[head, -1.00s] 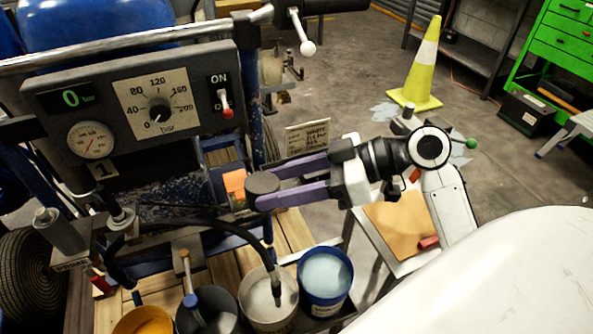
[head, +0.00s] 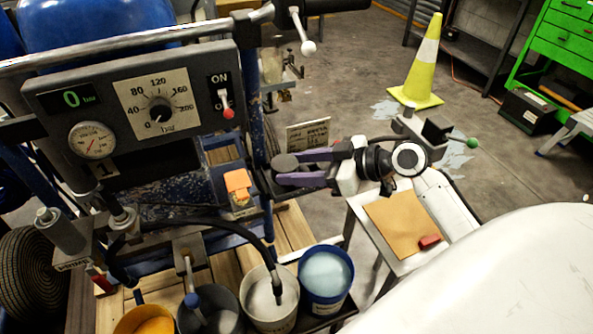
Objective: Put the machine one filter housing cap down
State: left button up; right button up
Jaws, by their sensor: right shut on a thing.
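My right gripper (head: 288,168), with purple fingers, is shut on the dark grey round filter housing cap (head: 285,162). It holds the cap in the air to the right of the striper machine, whose control panel (head: 140,100) carries a tag with a 1. The fingers cover the sides of the cap; its flat top shows. My left gripper is not in view.
Several buckets, among them a blue one (head: 326,280) and a white one (head: 268,300), stand below the cap. An orange block (head: 238,185) sits on the machine. A small side table holds a brown sheet (head: 402,222) and a red block (head: 429,242). A yellow cone (head: 422,70) stands behind.

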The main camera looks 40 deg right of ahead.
jog(key=shift+f, duration=0.5)
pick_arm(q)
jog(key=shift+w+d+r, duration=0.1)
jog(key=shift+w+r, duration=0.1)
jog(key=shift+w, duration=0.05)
